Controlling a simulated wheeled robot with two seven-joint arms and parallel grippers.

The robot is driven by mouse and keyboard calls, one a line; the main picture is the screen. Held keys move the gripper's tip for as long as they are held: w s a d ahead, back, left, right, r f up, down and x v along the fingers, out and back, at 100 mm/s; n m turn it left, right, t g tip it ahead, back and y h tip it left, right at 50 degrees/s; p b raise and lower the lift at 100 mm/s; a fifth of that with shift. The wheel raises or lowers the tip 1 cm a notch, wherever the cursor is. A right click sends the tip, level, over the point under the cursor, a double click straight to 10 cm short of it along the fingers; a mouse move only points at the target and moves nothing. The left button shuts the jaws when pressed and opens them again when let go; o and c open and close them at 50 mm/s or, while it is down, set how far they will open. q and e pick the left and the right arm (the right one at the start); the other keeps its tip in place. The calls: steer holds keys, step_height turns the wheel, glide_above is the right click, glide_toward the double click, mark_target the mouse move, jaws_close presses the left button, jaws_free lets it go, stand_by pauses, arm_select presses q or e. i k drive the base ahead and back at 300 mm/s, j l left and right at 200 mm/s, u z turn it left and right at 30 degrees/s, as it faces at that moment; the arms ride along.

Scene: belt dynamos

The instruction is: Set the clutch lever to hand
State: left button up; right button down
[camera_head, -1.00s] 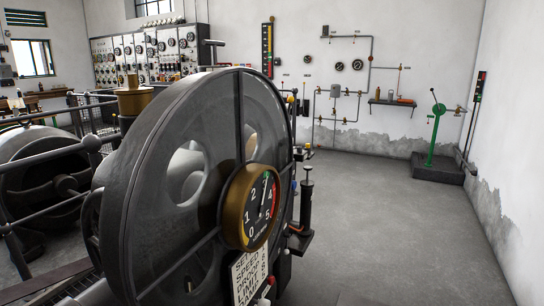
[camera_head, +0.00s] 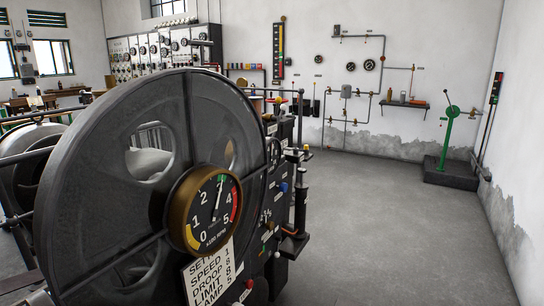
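No lever in view carries a label that I can read as the clutch lever. A green lever stand (camera_head: 447,140) with a dark knob at its top stands far off on the right, on a dark plinth (camera_head: 450,176). I cannot tell whether it is the clutch lever. A dark machine panel (camera_head: 281,190) with small coloured knobs and white labels stands behind the large wheel, seen edge-on. Its labels are too small to read, and the wheel hides part of it. Neither of my grippers is in view.
A large dark wheel (camera_head: 85,150) fills the left foreground, with a brass-rimmed gauge (camera_head: 212,208) and a white plate (camera_head: 210,270) in front. A wall shelf (camera_head: 405,104) with small items hangs at the back. The grey floor (camera_head: 390,240) on the right is clear.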

mark_target(283, 107)
steer(key=i+l, duration=0.55)
steer(key=l, duration=0.2)
steer(key=i+l+u, duration=0.1)
steer(key=i+l, duration=0.4)
steer(key=l, duration=0.25)
steer(key=i+l, duration=0.3)
steer(key=l+u, duration=0.05)
steer(key=l, duration=0.05)
